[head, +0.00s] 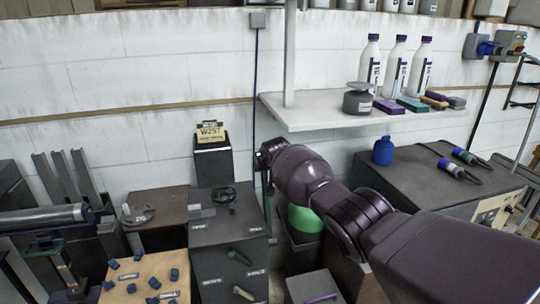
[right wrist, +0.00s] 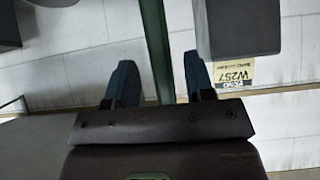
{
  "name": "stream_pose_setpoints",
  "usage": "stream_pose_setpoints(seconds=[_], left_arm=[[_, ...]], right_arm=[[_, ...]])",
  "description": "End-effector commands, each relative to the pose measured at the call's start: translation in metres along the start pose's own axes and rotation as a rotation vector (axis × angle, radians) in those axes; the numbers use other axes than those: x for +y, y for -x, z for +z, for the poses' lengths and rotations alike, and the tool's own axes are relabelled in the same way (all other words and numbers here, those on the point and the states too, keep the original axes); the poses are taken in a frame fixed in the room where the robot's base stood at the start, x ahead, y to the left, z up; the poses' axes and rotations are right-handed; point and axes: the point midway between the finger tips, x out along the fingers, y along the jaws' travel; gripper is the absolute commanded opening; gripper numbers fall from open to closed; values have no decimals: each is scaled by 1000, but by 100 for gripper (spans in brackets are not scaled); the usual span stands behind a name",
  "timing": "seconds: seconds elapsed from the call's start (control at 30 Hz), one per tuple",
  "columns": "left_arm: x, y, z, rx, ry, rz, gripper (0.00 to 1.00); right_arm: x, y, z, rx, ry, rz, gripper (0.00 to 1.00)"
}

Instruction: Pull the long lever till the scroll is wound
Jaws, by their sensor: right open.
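A long green lever (right wrist: 154,40) runs between the fingers of my right gripper (right wrist: 158,62) in the right wrist view. The blue fingers stand apart on either side of it, so the gripper is open; I cannot tell whether either finger touches it. In the head view, my right arm reaches in from the right, and its gripper end (head: 268,158) is over the upper part of the lever, of which a short green piece (head: 269,196) shows below. I cannot make out the scroll for certain. My left gripper is not in view.
A dark pedestal (head: 212,163) with a yellow W257 sign (head: 210,132) stands left of the gripper, close in the right wrist view. A white shelf (head: 320,117) with bottles is above right. A green drum (head: 304,220) sits behind my arm.

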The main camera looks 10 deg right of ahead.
Motion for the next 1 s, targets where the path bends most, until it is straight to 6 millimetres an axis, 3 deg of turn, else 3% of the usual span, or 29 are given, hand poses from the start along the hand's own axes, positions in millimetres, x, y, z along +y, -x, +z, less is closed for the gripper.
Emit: stream_pose_setpoints(seconds=[0.1, 0.4, 0.7, 1.0], left_arm=[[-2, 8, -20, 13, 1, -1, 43], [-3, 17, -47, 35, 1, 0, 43], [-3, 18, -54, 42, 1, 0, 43], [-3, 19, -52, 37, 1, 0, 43]], right_arm=[[0, 14, -2, 1, 1, 0, 49], [0, 40, 0, -1, 1, 0, 49], [0, 58, 1, -1, 1, -1, 49], [0, 63, 1, -1, 0, 0, 49]])
